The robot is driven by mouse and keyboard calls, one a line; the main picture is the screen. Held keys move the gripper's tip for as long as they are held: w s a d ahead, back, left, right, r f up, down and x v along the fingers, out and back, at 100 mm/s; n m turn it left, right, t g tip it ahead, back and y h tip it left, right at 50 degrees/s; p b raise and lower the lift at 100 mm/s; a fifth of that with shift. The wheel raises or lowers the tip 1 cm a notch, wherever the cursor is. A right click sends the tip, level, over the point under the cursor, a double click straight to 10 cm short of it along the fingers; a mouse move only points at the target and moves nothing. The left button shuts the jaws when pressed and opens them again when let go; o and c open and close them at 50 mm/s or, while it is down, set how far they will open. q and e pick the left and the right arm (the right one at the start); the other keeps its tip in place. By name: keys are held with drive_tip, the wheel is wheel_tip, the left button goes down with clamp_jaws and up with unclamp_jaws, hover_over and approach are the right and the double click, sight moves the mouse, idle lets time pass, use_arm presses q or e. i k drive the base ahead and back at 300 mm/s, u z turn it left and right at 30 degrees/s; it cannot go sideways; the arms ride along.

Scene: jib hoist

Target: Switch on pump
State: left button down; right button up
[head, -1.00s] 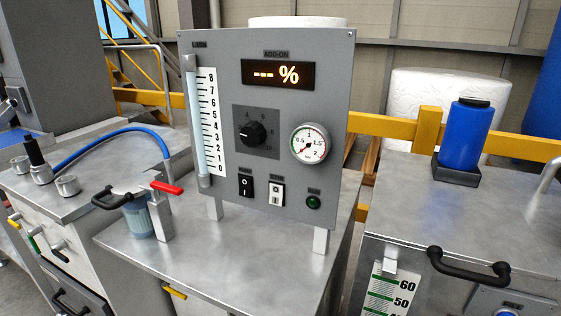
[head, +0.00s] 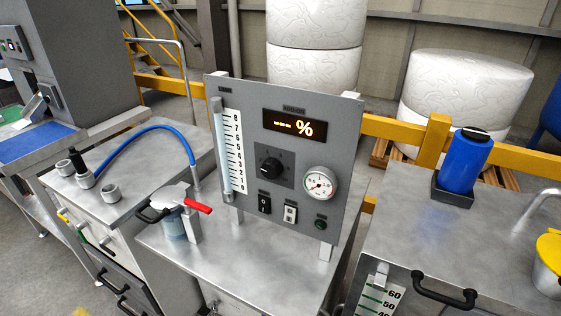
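The grey control panel (head: 342,125) stands on two light legs on a metal cabinet in the middle of the head view. Low on it are a black rocker switch (head: 264,203), a white rocker switch (head: 290,213) to its right, and a dark green round lamp or button (head: 320,223). Their labels are too small to read. Above are a black rotary knob (head: 270,167), a round gauge (head: 319,184) and a lit display (head: 295,127) showing dashes and "%". Neither of my grippers is in view.
A red-handled valve (head: 198,207) and a clear cup stand on the cabinet left of the panel. A blue hose (head: 140,134) arches further left.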

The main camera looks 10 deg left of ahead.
sight(264, 205)
drive_tip(key=u, duration=0.6)
drive_tip(key=k, duration=1.35)
drive_tip(key=u, duration=0.1)
drive_tip(key=i, duration=0.5)
drive_tip(key=z, duration=0.9)
drive_tip(key=i, duration=1.05)
drive_tip(key=u, duration=0.3)
